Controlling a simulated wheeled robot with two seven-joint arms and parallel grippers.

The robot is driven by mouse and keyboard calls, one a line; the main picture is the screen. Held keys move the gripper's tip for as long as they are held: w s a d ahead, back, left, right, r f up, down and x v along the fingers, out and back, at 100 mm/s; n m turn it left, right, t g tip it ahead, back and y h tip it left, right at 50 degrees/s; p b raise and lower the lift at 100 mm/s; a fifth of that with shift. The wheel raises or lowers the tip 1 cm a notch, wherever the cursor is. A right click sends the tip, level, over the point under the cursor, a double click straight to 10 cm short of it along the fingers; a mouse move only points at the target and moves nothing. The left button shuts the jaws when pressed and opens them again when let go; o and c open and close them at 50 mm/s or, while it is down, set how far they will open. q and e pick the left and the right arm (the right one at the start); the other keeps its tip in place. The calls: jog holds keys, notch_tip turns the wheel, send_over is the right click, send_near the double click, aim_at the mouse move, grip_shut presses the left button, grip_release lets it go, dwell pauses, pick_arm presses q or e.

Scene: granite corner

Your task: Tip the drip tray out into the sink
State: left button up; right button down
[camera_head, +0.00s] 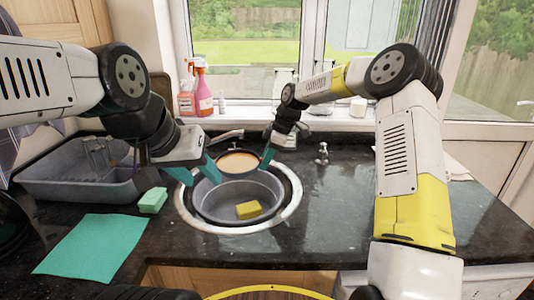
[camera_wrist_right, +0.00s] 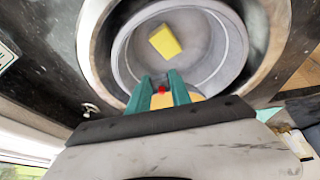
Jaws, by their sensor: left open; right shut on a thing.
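The drip tray (camera_head: 238,163), round with a dark rim and an orange-brown inside, is at the back edge of the sink in the head view. It looks roughly level. My right gripper (camera_head: 267,157) is shut on its right side. In the right wrist view the gripper's teal fingers (camera_wrist_right: 160,92) point towards the sink bowl, and most of the tray is hidden. The round grey sink (camera_head: 212,227) with its pale rim lies in front of the tray. A yellow sponge (camera_head: 248,209) lies in it. My left gripper (camera_head: 203,174) is open and empty above the sink's back left rim.
A grey dish rack (camera_head: 75,180) stands at the left. A green sponge (camera_head: 153,200) and a teal cloth (camera_head: 90,246) lie left of the sink. A tap (camera_head: 226,135) is behind the tray. Spray bottles (camera_head: 203,90) stand on the sill.

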jog(key=shift+s+d+r+t, duration=0.1)
jog(key=shift+s+r+t, duration=0.15)
jog(key=shift+t, duration=0.65)
jog(key=shift+w+f, duration=0.1)
jog(key=shift+w, duration=0.1)
jog(key=shift+s+r+t, duration=0.25)
jog(key=shift+r+t, duration=0.15)
jog(key=shift+r+n, duration=0.1)
jog(key=shift+n, duration=0.2)
jog(key=shift+r+t, duration=0.1)
jog(key=shift+t, duration=0.3)
jog(key=shift+r, duration=0.1)
jog(key=shift+s+r+t, duration=0.15)
jog(key=shift+t, duration=0.25)
